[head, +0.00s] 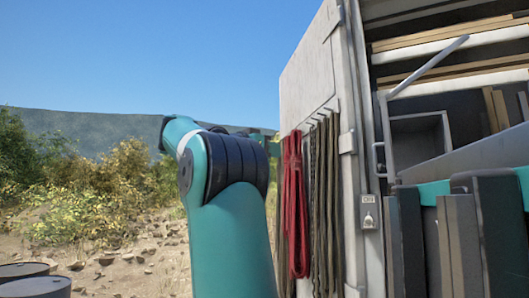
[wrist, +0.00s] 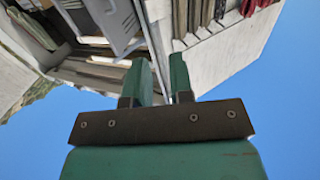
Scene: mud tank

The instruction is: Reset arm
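My arm rises in the middle of the head view, teal with dark joint covers, bent at the top. My gripper (wrist: 161,65) shows in the wrist view as two teal fingers on a dark bolted bar. The fingers stand apart with a gap between them and nothing held. The wrist view is tilted, with sky low and the storage unit at the top. In the head view the gripper is mostly hidden behind my arm; only a small teal piece shows by the open door.
An open white door (head: 305,80) bears hanging red straps (head: 292,200) and dark straps (head: 325,190), close right of my arm. Behind it is a shelved unit with a grey box (head: 418,140) and a switch box (head: 369,212). Dark barrels (head: 35,287) stand lower left. Open air lies left.

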